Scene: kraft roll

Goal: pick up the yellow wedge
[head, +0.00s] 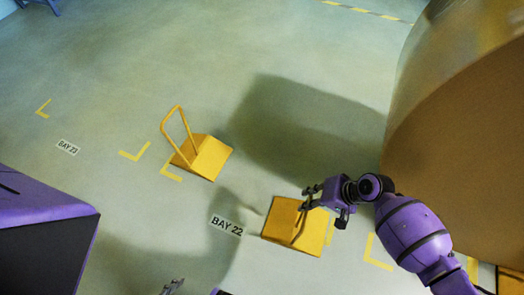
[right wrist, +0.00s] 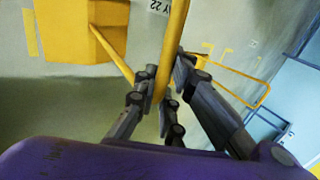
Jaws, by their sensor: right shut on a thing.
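A yellow wedge (head: 284,216) with a bar handle is beside the BAY 22 floor label, left of the large roll. My right gripper (head: 311,198) is shut on its handle. In the right wrist view the handle (right wrist: 172,45) runs between the closed fingers (right wrist: 163,88), with the wedge body (right wrist: 80,30) at upper left. I cannot tell whether the wedge touches the floor. A second yellow wedge (head: 208,158), with an upright loop handle, stands apart, up and to the left. A small part of my left gripper (head: 172,287) shows at the bottom edge; its jaws are unclear.
A huge brown roll (head: 460,150) fills the right side, close to my right arm. Yellow corner marks and the BAY 22 (head: 227,225) and BAY 23 (head: 67,147) labels are flat on the floor. Open floor lies at upper left. Something yellow (head: 511,280) shows at the lower right corner.

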